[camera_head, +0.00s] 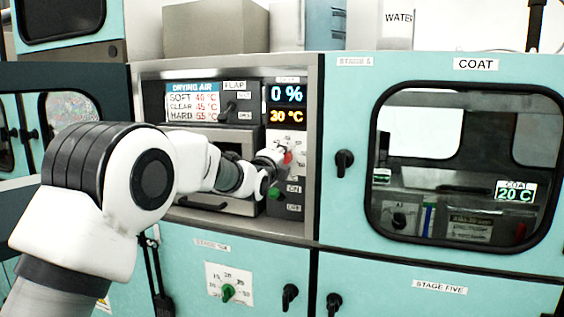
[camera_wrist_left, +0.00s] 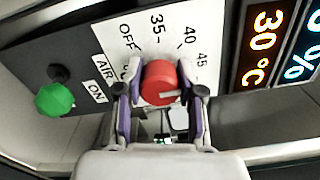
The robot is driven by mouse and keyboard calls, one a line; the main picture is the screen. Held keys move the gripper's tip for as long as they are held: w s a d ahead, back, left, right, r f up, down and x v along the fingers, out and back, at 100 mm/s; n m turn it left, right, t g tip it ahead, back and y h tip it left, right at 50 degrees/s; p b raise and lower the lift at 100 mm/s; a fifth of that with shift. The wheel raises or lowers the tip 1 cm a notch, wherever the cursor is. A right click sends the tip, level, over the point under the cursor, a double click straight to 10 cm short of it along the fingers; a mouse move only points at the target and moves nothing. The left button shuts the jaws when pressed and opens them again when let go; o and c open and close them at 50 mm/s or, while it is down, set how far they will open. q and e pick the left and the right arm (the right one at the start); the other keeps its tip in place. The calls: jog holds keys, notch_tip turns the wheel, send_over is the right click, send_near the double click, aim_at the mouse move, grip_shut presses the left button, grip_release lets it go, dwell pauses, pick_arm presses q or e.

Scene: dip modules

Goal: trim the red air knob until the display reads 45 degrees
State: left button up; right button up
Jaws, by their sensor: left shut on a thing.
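The red air knob (camera_wrist_left: 159,76) sits on a white dial plate (camera_wrist_left: 183,22) marked OFF, 35, 40 and 45; another mark beside the left finger is partly hidden. A pale line shows on the knob's face. My left gripper (camera_wrist_left: 160,92) has its two fingers on either side of the knob and is shut on it. In the head view the left gripper (camera_head: 279,160) reaches the panel and the knob (camera_head: 288,158) shows as a small red patch. The orange display (camera_head: 286,115) reads 30 °C, also in the left wrist view (camera_wrist_left: 263,43). My right gripper is not in view.
A green knob (camera_head: 274,193) beside an ON label sits just below the red knob. The flap lever (camera_head: 228,106) is to the upper left. A drying air chart (camera_head: 193,101) lists SOFT 40, CLEAR 45 and HARD 55 °C.

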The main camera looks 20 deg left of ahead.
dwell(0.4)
pick_arm(q)
jog(key=o, duration=1.1)
jog(key=shift+o, duration=0.2)
jog(key=s, duration=1.2)
jog(key=shift+a, duration=0.15)
jog(key=shift+f, duration=0.1)
